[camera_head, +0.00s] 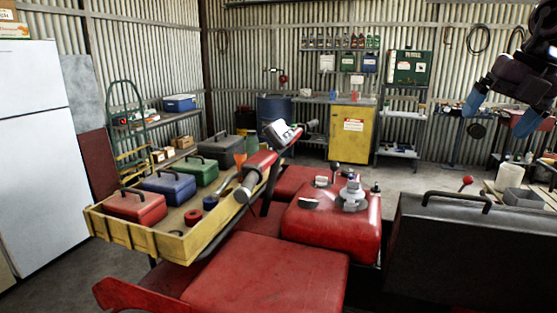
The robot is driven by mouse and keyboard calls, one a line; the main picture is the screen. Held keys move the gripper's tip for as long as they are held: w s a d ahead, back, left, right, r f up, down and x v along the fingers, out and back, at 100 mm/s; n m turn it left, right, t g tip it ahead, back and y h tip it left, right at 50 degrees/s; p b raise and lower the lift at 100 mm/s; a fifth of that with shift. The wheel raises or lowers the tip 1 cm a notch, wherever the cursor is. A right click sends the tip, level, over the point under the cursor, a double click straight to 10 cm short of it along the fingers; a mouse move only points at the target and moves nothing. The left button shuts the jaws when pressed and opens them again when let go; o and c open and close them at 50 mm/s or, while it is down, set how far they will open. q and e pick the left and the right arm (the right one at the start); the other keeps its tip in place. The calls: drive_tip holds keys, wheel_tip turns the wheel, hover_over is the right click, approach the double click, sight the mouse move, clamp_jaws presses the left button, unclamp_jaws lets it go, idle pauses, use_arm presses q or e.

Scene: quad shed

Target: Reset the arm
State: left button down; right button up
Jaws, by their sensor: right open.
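My right gripper (500,112) hangs in the upper right of the head view, dark with two blue fingertips. Its fingers are spread apart and nothing shows between them. It appears high above the dark grey case at the right and touches nothing that I can see. Part of my right arm is cut off by the picture's right edge. My left gripper does not show.
A dark case (470,245) with a handle fills the lower right. A white fridge (35,150) stands far left. A cluttered bench (543,196) is at the right.

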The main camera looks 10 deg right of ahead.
wheel_tip(320, 180, down, 22)
drive_tip(key=w+m+t+y, duration=0.1)
drive_tip(key=m+t+y, duration=0.4)
drive_tip(key=m+t, duration=0.15)
drive_tip(key=s+f+m+t+h, duration=0.2)
drive_tip(key=s+f+m+h, duration=0.1)
drive_tip(key=f+m, duration=0.3)
drive_tip(key=s+f+m+t+h, duration=0.25)
drive_tip(key=s+f+m, duration=0.2)
drive_tip(key=f, duration=0.45)
drive_tip(key=s+a+f+m+g+h, duration=0.5)
drive_tip(key=s+a+f+m+g, duration=0.15)
drive_tip(key=s+f+m, duration=0.35)
drive_tip(key=s+a+f+m+g+y, duration=0.3)
drive_tip(key=s+a+g, duration=0.3)
drive_tip(key=s+a, duration=0.6)
use_arm(q)
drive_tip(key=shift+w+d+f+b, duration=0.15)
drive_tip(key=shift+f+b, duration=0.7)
drive_tip(key=shift+b, duration=0.4)
use_arm(e)
drive_tip(key=w+f+n+t, duration=0.1)
drive_tip(key=w+f+t, duration=0.7)
drive_tip(key=f, duration=0.3)
drive_tip(key=shift+a+f+t+y, duration=0.3)
drive_tip(key=shift+t+y, duration=0.05)
